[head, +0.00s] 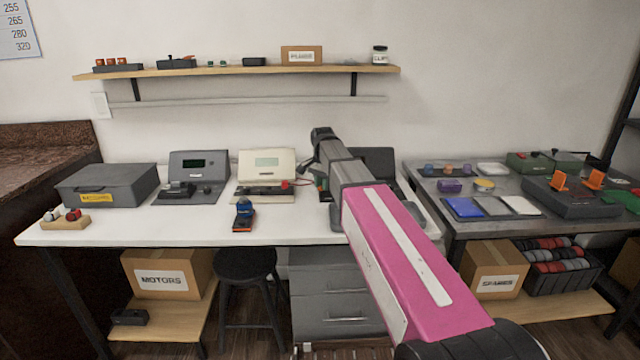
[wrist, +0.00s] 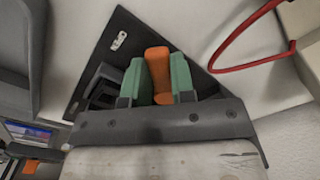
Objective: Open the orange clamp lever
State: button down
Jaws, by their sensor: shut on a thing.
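The orange clamp lever (wrist: 158,72) shows in the wrist view, standing between the two green fingers of my gripper (wrist: 157,78). The fingers are shut on it, one on each side. The lever is over a dark plate (wrist: 120,30) with a small metal piece on it; its lower part is hidden by the gripper. In the head view my gripper (head: 322,182) is low over the white bench, in front of a dark station (head: 376,160). My arm hides much of that station, and the held lever cannot be made out there.
A red cable (wrist: 245,62) loops right of the plate. In the head view a cream device (head: 267,161) stands just left of my gripper, and a grey device (head: 199,164) farther left.

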jog(key=n, duration=0.1)
jog(key=d+n, duration=0.1)
jog(key=n, duration=0.1)
jog(key=shift+s+d+n, duration=0.15)
jog(key=shift+s+n, duration=0.15)
jog(key=shift+s, duration=0.1)
jog(key=shift+s+d+n, duration=0.1)
jog(key=shift+d+n, duration=0.45)
jog(key=shift+n, duration=0.75)
jog(key=c, duration=1)
grip_release()
jog(key=shift+o, duration=0.2)
notch_tip(320, 180, up, 11)
jog(key=shift+f, duration=0.1)
